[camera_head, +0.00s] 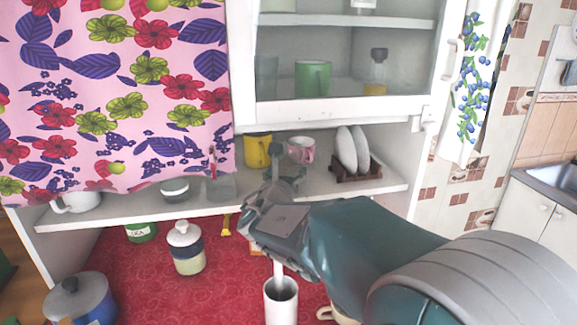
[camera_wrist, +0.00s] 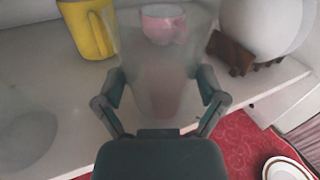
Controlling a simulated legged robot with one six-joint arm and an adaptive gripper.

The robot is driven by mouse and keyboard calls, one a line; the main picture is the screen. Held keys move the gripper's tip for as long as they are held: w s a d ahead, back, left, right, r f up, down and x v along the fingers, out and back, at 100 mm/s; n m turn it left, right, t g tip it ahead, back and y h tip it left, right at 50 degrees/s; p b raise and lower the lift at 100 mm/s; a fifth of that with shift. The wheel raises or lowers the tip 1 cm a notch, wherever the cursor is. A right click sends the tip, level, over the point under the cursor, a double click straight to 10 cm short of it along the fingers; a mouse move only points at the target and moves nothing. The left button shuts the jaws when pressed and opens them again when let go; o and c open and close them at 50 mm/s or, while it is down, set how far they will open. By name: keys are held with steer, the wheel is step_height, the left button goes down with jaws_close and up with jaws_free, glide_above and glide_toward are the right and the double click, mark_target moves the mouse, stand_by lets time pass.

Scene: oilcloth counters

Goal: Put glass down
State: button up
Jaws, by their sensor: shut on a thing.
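A clear, greyish glass (camera_wrist: 160,75) stands out in the wrist view between the two fingers of my gripper (camera_wrist: 160,100). The fingers are shut on its sides. It is over the white shelf (camera_wrist: 60,70), in front of a pink cup (camera_wrist: 163,22), which shows through it. I cannot tell whether its base touches the shelf. In the head view my gripper (camera_head: 278,190) is at the front of the shelf (camera_head: 325,193), and the glass is hard to make out there.
A yellow mug (camera_head: 257,150) and the pink cup (camera_head: 301,152) stand behind my gripper. White plates (camera_head: 347,150) sit in a brown rack (camera_head: 357,174) to the right. A translucent container (camera_head: 221,188) stands left.

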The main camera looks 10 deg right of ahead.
steer(key=x, duration=0.4)
steer(key=shift+w, duration=0.2)
steer(key=shift+s+a+f, duration=0.15)
steer(key=shift+a+f, duration=0.05)
steer(key=shift+f, duration=0.05)
steer(key=o, duration=1)
steer(key=shift+d+f, duration=0.1)
steer(key=shift+f, duration=0.05)
